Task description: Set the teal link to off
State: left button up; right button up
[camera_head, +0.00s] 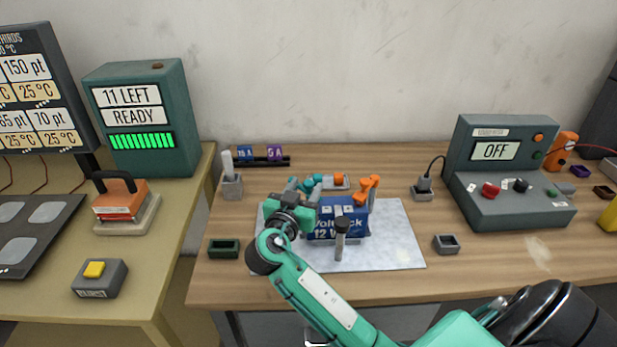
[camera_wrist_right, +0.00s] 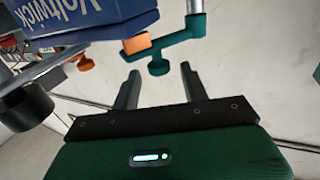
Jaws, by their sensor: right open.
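The teal link (camera_head: 313,181) sits behind the left part of the blue Voltwick 12 V battery (camera_head: 325,230), partly covered by my right gripper. In the right wrist view the teal link (camera_wrist_right: 180,42) is a bar on a post, with a round teal knob below and an orange block at its end. My right gripper (camera_head: 299,187) is beside the battery's left end. In the wrist view its fingers (camera_wrist_right: 160,76) are apart and empty, with the teal knob just beyond and between their tips. Contact cannot be told. My left gripper is not in view.
An orange link (camera_head: 368,188) stands at the battery's right end, and a dark-topped post (camera_head: 341,240) in front. A grey-green console (camera_head: 510,185) reading OFF stands right. A green tray (camera_head: 224,248) lies left of the pale mat (camera_head: 400,250). The mat's right side is clear.

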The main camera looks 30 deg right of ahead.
jog(key=shift+x, duration=1.45)
jog(key=shift+c, duration=0.5)
grip_shut()
